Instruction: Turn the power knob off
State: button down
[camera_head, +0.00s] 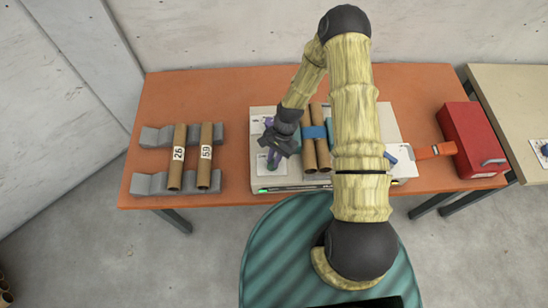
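A white spiral winder (385,117) stands on the orange table, partly hidden behind my arm. My gripper (277,151) is over the left part of its top. A small purple part (272,162), possibly a knob, shows just below the fingers on a white label panel. Another purple part shows farther back at the left (268,122). I cannot tell which is the power knob, how it is turned, or whether the fingers touch it. A green light (262,190) glows at the front left corner. The gripper's opening is too small and dark to judge.
Brown tubes (309,154) with a blue band lie on the winder, right beside my gripper. Two tubes marked 26 (178,160) and 59 (206,160) rest on grey holders at left.

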jog(key=shift+a+n+b, duration=0.1)
jog(key=shift+n+b, duration=0.25)
jog(key=shift+n, duration=0.05)
jog(key=n+b, duration=0.1)
jog(key=n+h, duration=0.1)
jog(key=shift+w+a+f+n+g+b, duration=0.1)
jog(key=shift+f+n+g+b, duration=0.05)
jog(key=shift+n+g+b, duration=0.2)
jog(key=n+h+b, duration=0.1)
jog(key=n, duration=0.1)
jog(key=n+b, duration=0.1)
jog(key=n, duration=0.1)
jog(key=shift+a+g+h, duration=0.15)
jog(key=shift+g+h, duration=0.1)
jog(key=shift+h, duration=0.15)
jog(key=n+h+b, duration=0.1)
jog(key=n, duration=0.1)
jog(key=n+b, duration=0.1)
jog(key=n, duration=0.1)
jog(key=shift+a+n+h, duration=0.15)
jog(key=shift+n+h, duration=0.2)
jog(key=shift+h, duration=0.05)
jog(key=shift+a+n+t+h+b, duration=0.1)
jog(key=shift+n+t+h+b, duration=0.25)
jog(key=shift+n, duration=0.6)
jog(key=shift+n+t+h+b, duration=0.15)
jog(key=shift+n+h+b, duration=0.2)
jog(key=shift+n, duration=0.6)
jog(key=shift+r, duration=0.2)
